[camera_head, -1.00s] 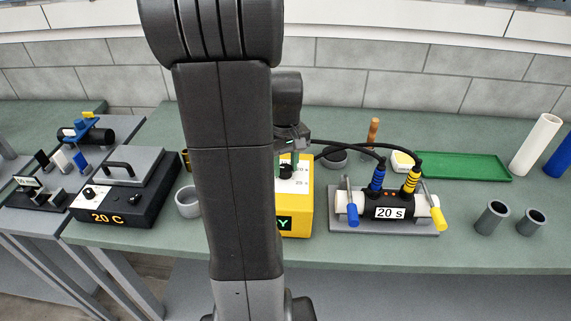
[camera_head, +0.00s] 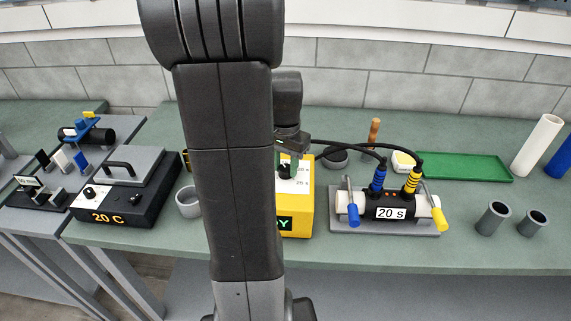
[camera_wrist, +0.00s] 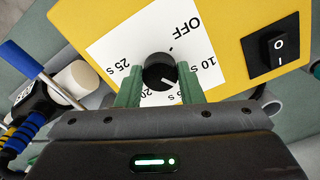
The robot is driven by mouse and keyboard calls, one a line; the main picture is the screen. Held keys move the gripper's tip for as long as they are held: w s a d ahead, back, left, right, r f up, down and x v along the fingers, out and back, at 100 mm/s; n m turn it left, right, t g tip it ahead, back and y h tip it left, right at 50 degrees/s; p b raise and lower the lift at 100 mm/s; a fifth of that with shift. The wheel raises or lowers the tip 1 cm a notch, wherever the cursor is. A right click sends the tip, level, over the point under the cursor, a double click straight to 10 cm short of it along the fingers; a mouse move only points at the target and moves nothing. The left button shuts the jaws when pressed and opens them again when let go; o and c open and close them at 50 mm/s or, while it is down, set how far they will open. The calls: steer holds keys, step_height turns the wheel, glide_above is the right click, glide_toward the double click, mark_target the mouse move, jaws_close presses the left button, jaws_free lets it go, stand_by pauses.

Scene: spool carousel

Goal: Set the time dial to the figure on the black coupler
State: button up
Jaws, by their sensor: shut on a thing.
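The yellow box (camera_head: 296,216) stands on the bench, partly hidden by my arm in the head view; it also shows in the wrist view (camera_wrist: 90,15). Its white scale plate (camera_wrist: 125,48) reads OFF, 10 s and 25 s, with 20 and another figure partly hidden by my fingers. My gripper (camera_wrist: 160,85) is shut on the dial, a green finger on each side. The black coupler (camera_head: 372,198) reads 20 s.
A black rocker switch (camera_wrist: 280,46) is on the box beside the scale. A grey cup (camera_head: 188,203) and a 20 C heater box (camera_head: 120,205) stand to the left, a green tray (camera_head: 465,167) to the right.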

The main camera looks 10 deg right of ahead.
steer(key=m, duration=0.4)
steer(key=shift+w+m, duration=0.1)
steer(key=shift+m, duration=0.3)
steer(key=m, duration=0.4)
steer(key=shift+r, duration=0.1)
steer(key=m, duration=0.5)
steer(key=shift+w, duration=0.1)
steer(key=shift+m, duration=2.1)
steer(key=o, duration=1)
